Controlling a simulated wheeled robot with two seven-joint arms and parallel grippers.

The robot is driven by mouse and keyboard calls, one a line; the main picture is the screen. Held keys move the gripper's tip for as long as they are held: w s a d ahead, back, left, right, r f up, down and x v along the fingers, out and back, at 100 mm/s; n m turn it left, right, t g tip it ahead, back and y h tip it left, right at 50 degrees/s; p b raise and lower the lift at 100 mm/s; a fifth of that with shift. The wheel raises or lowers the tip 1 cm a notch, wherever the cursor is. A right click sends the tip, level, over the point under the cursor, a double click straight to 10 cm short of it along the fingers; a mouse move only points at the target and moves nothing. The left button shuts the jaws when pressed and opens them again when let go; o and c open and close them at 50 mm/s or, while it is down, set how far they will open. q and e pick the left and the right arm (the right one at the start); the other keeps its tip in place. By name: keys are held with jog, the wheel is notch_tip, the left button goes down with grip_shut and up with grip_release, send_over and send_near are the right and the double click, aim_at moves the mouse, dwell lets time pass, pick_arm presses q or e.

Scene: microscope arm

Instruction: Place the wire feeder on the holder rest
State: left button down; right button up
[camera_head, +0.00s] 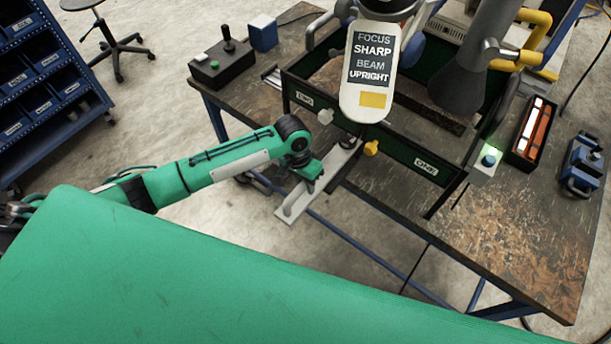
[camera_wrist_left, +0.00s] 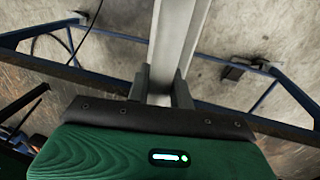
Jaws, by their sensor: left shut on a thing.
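My left gripper (camera_head: 309,176) is at the table's front edge and is shut on a long pale grey bar (camera_head: 290,208). In the left wrist view, the two fingers (camera_wrist_left: 162,80) clasp the bar (camera_wrist_left: 178,25) from both sides, and it runs away from the palm. In the head view the bar slants from over the floor towards the bench frame; whether its far end touches anything is unclear. I cannot tell which thing is the wire feeder or the holder rest. My right gripper is not in view.
A joystick box (camera_head: 222,66), a tray (camera_head: 531,132) and a blue device (camera_head: 583,163) are also on the table.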

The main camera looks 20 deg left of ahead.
pick_arm(q)
jog(key=shift+f, duration=0.55)
jog(key=c, duration=1.2)
grip_release()
jog(key=shift+f, duration=0.1)
jog(key=shift+c, duration=0.2)
jog(key=shift+a+r, duration=0.1)
jog(key=shift+r, duration=0.3)
notch_tip(320, 180, up, 11)
jog(key=a+b, duration=0.2)
jog(key=shift+w, duration=0.35)
